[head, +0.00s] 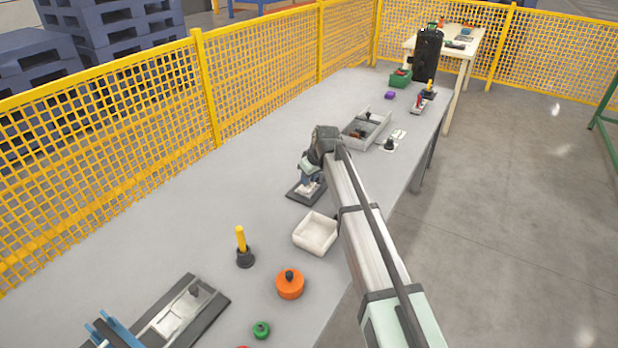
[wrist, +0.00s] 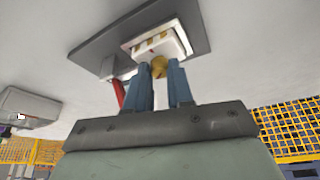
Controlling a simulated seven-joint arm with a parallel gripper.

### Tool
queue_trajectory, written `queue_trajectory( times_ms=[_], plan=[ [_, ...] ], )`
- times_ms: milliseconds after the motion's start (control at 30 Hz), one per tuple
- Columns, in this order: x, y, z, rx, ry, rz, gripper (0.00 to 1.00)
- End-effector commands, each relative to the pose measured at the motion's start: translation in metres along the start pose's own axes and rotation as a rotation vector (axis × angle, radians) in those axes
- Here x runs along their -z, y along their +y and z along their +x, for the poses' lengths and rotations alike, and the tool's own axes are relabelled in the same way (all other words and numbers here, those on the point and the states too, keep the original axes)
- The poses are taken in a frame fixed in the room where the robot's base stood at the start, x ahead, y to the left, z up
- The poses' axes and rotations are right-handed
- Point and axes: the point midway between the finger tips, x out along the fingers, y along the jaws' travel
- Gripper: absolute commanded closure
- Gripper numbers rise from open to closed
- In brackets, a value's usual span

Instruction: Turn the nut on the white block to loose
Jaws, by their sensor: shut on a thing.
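The white block (wrist: 158,42) sits on a dark plate (wrist: 95,50); in the head view the plate (head: 296,193) lies near the middle of the long table. The brass nut (wrist: 159,65) stands at the block's edge, facing my gripper. My gripper (wrist: 160,76) is shut on the nut, one blue finger on each side. The fingers hide part of the nut. In the head view my gripper (head: 309,178) is over the plate, and the nut cannot be made out there. How tight the nut is cannot be told.
A red handle (wrist: 119,94) is close beside one finger. A white tray (head: 316,233) stands close in front of the plate. A grey divided box (head: 366,129) is beyond. A yellow peg (head: 240,238) and an orange round part (head: 290,284) are nearer. Table left of the plate is clear.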

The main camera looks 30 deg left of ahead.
Motion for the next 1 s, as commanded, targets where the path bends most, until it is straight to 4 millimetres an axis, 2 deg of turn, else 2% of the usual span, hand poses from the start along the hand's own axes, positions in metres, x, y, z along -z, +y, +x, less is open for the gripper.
queue_trajectory(
  times_ms=[100,133,400,767,1000],
  plan=[
    [-0.001,0.000,0.000,0.000,-0.002,0.000,1.00],
    [-0.001,0.000,0.000,0.000,-0.002,0.001,0.77],
    [0.000,0.000,0.000,-0.001,-0.001,0.001,0.52],
    [0.000,0.000,-0.006,-0.001,0.000,0.001,0.52],
    [-0.001,0.000,-0.043,-0.002,0.002,0.002,0.52]
  ],
)
